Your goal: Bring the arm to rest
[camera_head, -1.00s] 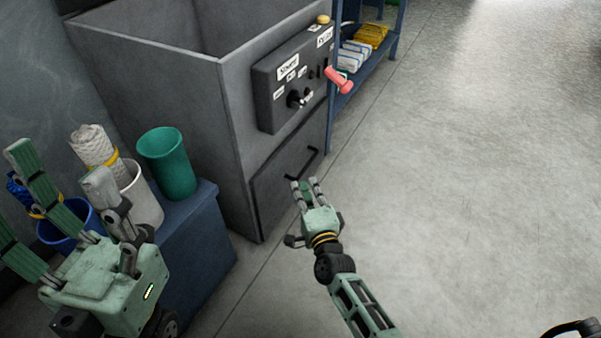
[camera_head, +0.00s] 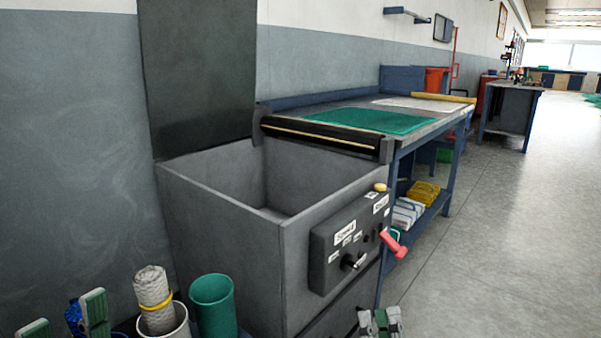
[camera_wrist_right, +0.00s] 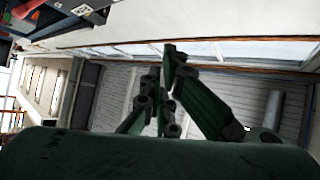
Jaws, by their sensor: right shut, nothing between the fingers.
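My right gripper (camera_head: 380,322) shows at the bottom edge of the head view, in front of the grey machine (camera_head: 220,230). Only its fingers show there. In the right wrist view its green and dark fingers (camera_wrist_right: 168,92) meet close together with nothing between them. My left gripper (camera_head: 66,318) shows only as green fingertips at the bottom left, spread apart. Its palm is out of the frame.
A green bin (camera_head: 214,305) and a white bin (camera_head: 165,322) stand at bottom left. A workbench (camera_head: 440,125) stands behind. The floor (camera_head: 500,240) at right is clear.

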